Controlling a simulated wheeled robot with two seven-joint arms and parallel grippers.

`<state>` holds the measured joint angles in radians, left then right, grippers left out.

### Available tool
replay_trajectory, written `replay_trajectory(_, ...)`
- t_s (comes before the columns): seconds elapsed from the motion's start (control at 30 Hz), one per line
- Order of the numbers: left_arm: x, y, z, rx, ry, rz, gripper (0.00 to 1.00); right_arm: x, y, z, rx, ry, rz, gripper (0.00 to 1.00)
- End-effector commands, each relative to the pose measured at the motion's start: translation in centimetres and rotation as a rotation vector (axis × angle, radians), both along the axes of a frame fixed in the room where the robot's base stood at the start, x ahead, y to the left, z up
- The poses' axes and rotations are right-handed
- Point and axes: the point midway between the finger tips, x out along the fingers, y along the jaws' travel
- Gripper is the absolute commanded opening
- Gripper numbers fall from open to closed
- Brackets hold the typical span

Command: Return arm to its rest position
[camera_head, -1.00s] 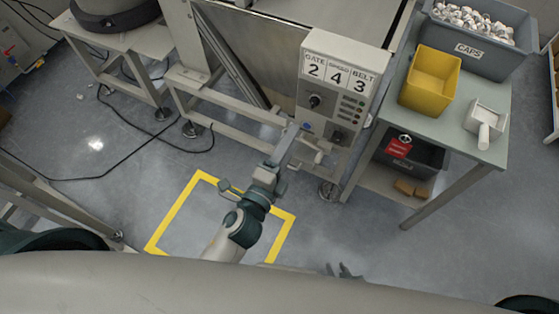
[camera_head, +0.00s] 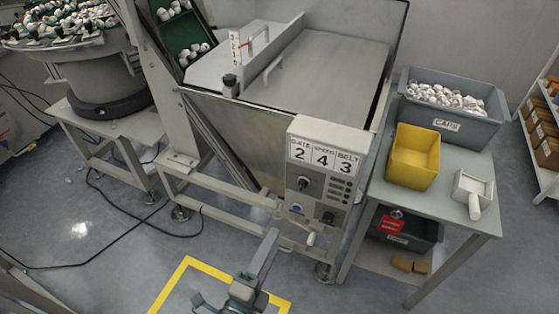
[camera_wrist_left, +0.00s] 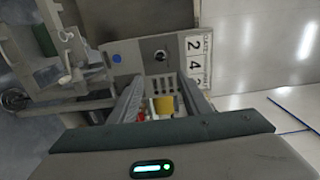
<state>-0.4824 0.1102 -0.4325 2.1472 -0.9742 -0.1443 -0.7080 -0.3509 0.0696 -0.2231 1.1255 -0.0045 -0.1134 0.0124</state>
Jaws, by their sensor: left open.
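My left gripper (camera_head: 271,236) is at the bottom centre of the head view, pointing at the machine. Its jaws are open with nothing between them. The fingertips are just below and left of the grey control panel (camera_head: 325,170). In the left wrist view the two fingers of my left gripper (camera_wrist_left: 162,88) stand apart. The control panel appears sideways beyond them, with a blue button (camera_wrist_left: 116,58) and a dark knob (camera_wrist_left: 161,56). A gap to the panel seems to show, but its size is unclear. Most of my left arm is below the head view's edge. My right gripper is not in view.
A side table (camera_head: 466,215) at the right holds a yellow bin (camera_head: 413,158), a grey caps crate (camera_head: 452,133) and a white scoop (camera_head: 472,192). The machine's lower frame (camera_head: 225,192) is close behind the gripper. A yellow floor marking (camera_head: 222,268) lies beneath it. A black cable runs across the left floor.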

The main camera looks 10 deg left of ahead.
Motion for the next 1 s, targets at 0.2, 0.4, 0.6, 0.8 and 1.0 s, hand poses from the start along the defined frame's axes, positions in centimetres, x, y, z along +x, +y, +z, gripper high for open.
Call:
replay_trajectory(0.2,0.1,0.0,-0.5,-0.009,0.012,0.000,0.43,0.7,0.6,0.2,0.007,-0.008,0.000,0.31)
replay_trajectory(0.4,0.5,0.3,-5.1,-0.095,0.123,0.006,0.43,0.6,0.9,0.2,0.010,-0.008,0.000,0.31)
replay_trajectory(0.6,0.2,1.5,-15.3,-0.304,0.374,0.060,0.43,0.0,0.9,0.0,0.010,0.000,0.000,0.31)
replay_trajectory(0.8,-2.2,4.1,-27.5,-0.595,0.674,0.212,0.43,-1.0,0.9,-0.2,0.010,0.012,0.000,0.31)
replay_trajectory(1.0,-6.9,7.5,-38.4,-0.909,0.926,0.455,0.43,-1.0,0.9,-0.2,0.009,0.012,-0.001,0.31)
